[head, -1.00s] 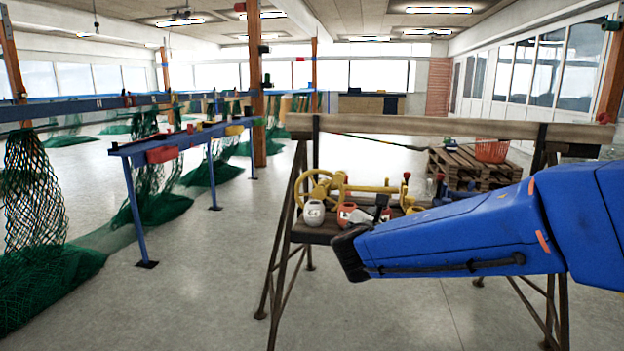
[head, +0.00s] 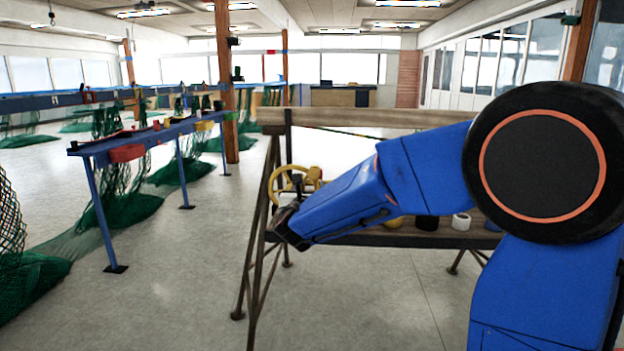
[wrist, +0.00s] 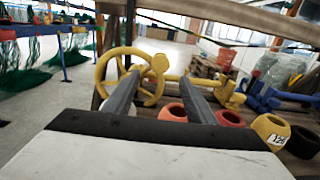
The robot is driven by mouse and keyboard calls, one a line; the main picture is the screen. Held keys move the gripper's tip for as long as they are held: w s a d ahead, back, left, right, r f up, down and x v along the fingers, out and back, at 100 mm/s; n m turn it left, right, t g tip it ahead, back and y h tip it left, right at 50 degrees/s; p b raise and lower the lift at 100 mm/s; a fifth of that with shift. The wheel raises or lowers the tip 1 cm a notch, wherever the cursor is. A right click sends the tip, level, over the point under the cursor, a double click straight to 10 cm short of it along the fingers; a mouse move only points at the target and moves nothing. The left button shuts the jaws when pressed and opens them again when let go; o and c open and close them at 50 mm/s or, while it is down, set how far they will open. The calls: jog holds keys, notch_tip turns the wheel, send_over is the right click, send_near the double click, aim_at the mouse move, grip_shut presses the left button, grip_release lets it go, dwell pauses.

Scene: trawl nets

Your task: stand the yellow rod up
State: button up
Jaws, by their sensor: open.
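In the wrist view a yellow bar (wrist: 173,77), which I take for the yellow rod, lies roughly level. Nothing is held, and I cannot tell whether a finger touches. In the head view my gripper (head: 287,228) is at the bench's left end, and my arm hides most of the yellow parts except the handwheel (head: 274,187).
An orange pot (wrist: 172,113), a red pot (wrist: 230,118), a yellow pot (wrist: 270,127) and a dark pot (wrist: 303,142) stand in a row on the bench. A wooden beam (head: 345,117) crosses behind. Blue fittings (wrist: 262,98) lie right. Open floor (head: 190,270) is left.

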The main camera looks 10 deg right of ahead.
aim_at(313, 175)
jog(key=x, duration=0.8)
jog(key=shift+w+d+f, duration=0.1)
jog(key=shift+w+d, duration=0.05)
jog(key=shift+w, duration=0.05)
grip_shut()
